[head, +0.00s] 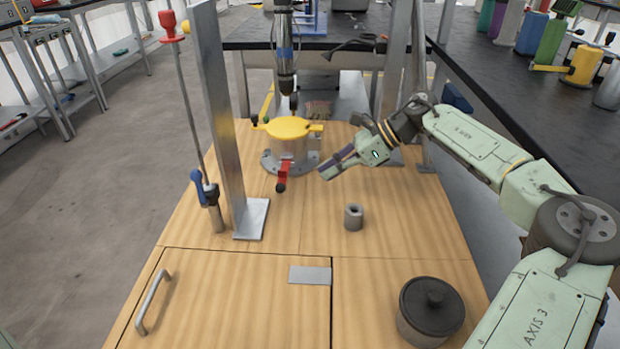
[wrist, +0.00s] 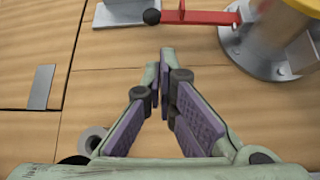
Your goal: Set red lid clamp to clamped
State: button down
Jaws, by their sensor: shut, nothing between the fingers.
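The red lid clamp (head: 283,173) sits at the front of a metal pot with a yellow lid (head: 288,127) on the wooden table. In the wrist view the clamp's red lever (wrist: 205,17) reaches left from the pot's metal base and ends in a black ball knob (wrist: 152,16). In the head view the lever hangs out toward the front, with its knob low. I cannot tell its exact latch position. My gripper (head: 325,175) is shut and empty, to the right of the lever and apart from it. In the wrist view its fingertips (wrist: 167,52) are below the lever.
A metal post (head: 226,130) stands left of the pot, beside a blue-handled rod (head: 204,190). A drill-like tool (head: 286,60) hangs above the lid. A metal nut (head: 353,217) and a dark lidded pot (head: 430,312) stand nearer. Bare wood lies between.

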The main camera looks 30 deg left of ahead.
aim_at(283, 173)
jog(key=shift+w, duration=0.1)
jog(key=shift+r, duration=0.1)
jog(key=shift+s, duration=0.2)
jog(key=shift+a, duration=0.1)
jog(key=x, duration=1)
jog(key=shift+p, duration=0.35)
